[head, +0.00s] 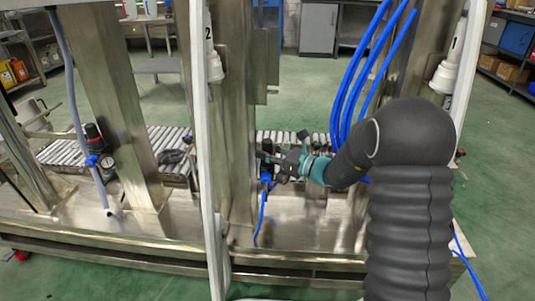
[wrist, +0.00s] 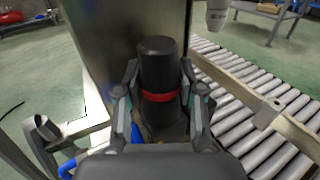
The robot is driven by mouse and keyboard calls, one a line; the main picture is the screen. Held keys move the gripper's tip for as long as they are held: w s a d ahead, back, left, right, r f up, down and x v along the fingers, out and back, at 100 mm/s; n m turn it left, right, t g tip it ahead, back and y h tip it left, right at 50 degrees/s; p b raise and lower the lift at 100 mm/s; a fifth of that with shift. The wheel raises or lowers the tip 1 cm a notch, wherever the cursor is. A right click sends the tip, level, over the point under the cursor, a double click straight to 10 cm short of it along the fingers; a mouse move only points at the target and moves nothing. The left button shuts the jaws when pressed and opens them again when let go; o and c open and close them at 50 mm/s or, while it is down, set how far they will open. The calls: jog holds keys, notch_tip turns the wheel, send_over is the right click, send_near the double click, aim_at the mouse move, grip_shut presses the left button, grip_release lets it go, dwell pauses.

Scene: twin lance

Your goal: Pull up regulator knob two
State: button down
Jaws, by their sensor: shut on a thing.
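The regulator knob (wrist: 158,62) is a black upright cylinder with a red ring around its lower part, in the middle of the wrist view. My gripper (wrist: 160,85) is shut on it, one finger on each side at about the height of the ring. In the head view my gripper (head: 283,163) reaches in from the right to the dark regulator (head: 267,147) beside the middle steel post. The regulator's lower body is mostly hidden by my gripper in the wrist view.
A second regulator (head: 94,138) with a gauge is on the left post. Steel posts (head: 232,120) and a white lance marked 2 (head: 212,60) stand close by. A roller conveyor (wrist: 245,90) runs behind. Blue hoses (head: 360,70) hang near my arm.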

jog(key=c, duration=0.7)
grip_release()
jog(key=shift+r, duration=0.25)
jog(key=shift+d+f, duration=0.1)
jog(key=shift+s+d, duration=0.2)
jog(key=shift+d, duration=0.15)
jog(key=v, duration=1.1)
